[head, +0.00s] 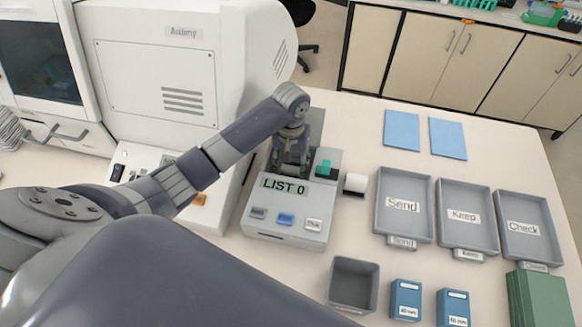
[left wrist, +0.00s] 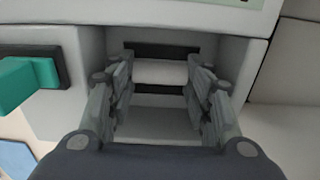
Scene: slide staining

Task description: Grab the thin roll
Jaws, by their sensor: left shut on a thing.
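A grey label printer (head: 290,200) with "LIST 0" on its screen stands on the table. My left gripper (head: 291,160) reaches down into the open bay at its back. In the left wrist view its two fingers (left wrist: 160,78) stand on either side of a white roll (left wrist: 160,72) inside the bay and are shut on it. The roll still sits within the bay walls, and its ends are hidden by the fingers. Another white roll (head: 355,183) lies on the table to the right of the printer. My right gripper is not in view.
A teal lever (left wrist: 28,85) sticks up beside the bay. Grey trays marked Send (head: 403,222), Keep (head: 465,231) and Check (head: 525,242) stand to the right. An empty grey bin (head: 353,303) and blue boxes (head: 406,290) are in front. A big white machine (head: 165,45) stands at left.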

